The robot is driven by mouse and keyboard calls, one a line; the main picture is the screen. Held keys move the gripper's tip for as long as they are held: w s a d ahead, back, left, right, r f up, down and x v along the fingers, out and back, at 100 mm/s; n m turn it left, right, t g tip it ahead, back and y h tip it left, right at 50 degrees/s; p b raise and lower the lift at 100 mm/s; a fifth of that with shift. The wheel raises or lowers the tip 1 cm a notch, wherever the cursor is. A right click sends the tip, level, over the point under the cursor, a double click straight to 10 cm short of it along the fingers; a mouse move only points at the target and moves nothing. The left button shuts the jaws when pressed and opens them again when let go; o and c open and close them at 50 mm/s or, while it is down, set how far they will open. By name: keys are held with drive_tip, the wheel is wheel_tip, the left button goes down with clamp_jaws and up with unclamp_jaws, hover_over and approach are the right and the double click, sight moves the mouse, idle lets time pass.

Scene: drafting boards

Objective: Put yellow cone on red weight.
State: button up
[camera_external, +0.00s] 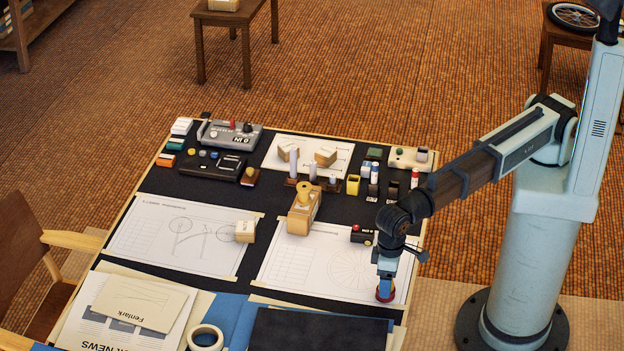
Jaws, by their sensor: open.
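My gripper (385,275) points down over the front right of the table, at the edge of the right drawing sheet. It is open. A small round red weight (386,297) stands right under the fingertips. A little yellow shows just above the red, between or beside the fingers; it may be the yellow cone, but the gripper covers most of it. I cannot tell whether the yellow part touches the red weight.
A wooden block (299,221) with a yellowish knob stands at the table's middle. A small black box (362,235) with a red button sits behind my gripper. A black folder (318,331) and a tape roll (205,338) lie in front. The left sheet (170,240) is mostly clear.

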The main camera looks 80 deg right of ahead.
wheel_tip(320, 180, up, 12)
idle(0.6)
